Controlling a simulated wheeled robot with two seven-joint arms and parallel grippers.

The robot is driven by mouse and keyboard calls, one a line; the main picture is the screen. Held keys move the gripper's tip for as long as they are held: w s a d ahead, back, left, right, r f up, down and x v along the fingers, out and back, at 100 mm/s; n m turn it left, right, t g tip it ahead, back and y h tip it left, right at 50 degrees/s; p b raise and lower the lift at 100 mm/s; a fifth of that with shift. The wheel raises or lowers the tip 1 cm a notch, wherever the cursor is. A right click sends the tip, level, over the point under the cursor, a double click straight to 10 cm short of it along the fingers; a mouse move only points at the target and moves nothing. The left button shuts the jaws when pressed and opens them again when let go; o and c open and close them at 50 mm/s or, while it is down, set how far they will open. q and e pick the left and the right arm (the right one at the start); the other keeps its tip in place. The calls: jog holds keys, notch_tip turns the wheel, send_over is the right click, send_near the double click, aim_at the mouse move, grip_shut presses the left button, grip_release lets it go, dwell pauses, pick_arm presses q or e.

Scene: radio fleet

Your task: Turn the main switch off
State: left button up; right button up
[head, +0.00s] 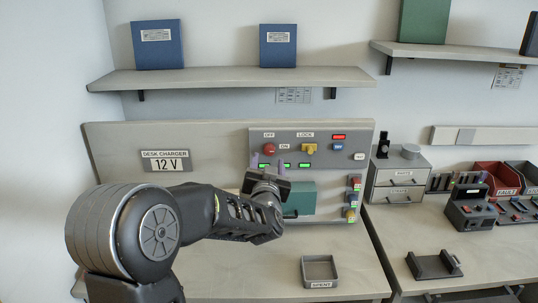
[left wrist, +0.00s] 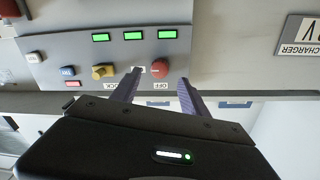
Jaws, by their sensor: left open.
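The grey panel (head: 322,152) on the desk charger carries a red knob (head: 269,148) with OFF above it and ON to its right. The knob also shows in the left wrist view (left wrist: 160,68), where the picture is upside down. I cannot tell which label it points to. My left gripper (head: 268,157) is open, with its purple fingers just below the knob in the head view. In the left wrist view the fingers (left wrist: 156,84) stand either side of the knob's line, and contact is not visible. My right gripper is not in view.
A yellow knob (head: 309,148) under LOCK sits right of the red knob, with a blue button (head: 338,147) beyond. A red lamp (head: 339,136) and green lamps (head: 305,165) are lit. A shelf (head: 230,78) hangs above. A small tray (head: 320,271) stands on the desk.

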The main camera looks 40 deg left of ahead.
aim_at(269, 152)
pick_arm(q)
jog(key=x, duration=0.5)
grip_shut()
dwell(0.5)
